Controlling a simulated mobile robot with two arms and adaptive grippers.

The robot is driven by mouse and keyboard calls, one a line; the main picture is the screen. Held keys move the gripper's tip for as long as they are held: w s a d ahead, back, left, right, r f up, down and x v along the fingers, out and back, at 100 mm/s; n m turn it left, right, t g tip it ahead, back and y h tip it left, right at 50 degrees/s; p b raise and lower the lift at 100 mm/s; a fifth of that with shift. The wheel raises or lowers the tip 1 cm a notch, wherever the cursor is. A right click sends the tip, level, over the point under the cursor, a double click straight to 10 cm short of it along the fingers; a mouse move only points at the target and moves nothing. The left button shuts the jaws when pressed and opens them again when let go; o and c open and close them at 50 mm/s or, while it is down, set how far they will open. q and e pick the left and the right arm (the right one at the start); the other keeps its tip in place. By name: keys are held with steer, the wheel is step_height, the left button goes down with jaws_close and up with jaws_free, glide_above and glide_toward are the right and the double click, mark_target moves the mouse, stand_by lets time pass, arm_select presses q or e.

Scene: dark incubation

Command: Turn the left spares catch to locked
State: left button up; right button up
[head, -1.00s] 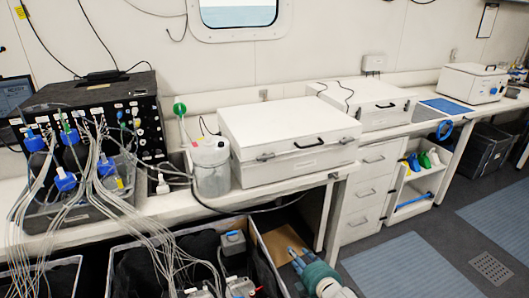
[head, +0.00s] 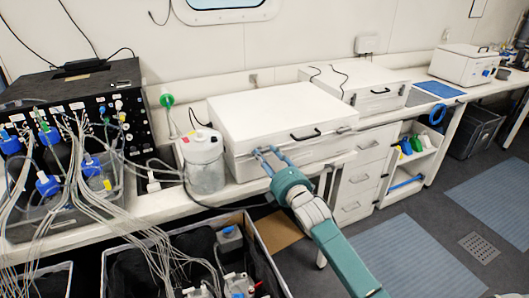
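The white case (head: 270,110) stands closed on the bench, with a dark handle (head: 305,135) on its front. A small catch sits at the right of its front seam (head: 341,129). My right gripper (head: 265,151) is at the left part of that front, where the left catch sits. Its two blue-grey fingers are apart, pointing at the case. The left catch is mostly hidden by the fingers, so its position and any contact cannot be told. My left gripper is not in view.
Tubing and a black instrument (head: 75,100) fill the left bench. An open black-lined crate (head: 262,262) is below. A second white case (head: 365,88) stands to the right.

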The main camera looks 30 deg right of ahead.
steer(key=shift+w+d, duration=0.1)
steer(key=shift+w, duration=0.85)
jaws_close()
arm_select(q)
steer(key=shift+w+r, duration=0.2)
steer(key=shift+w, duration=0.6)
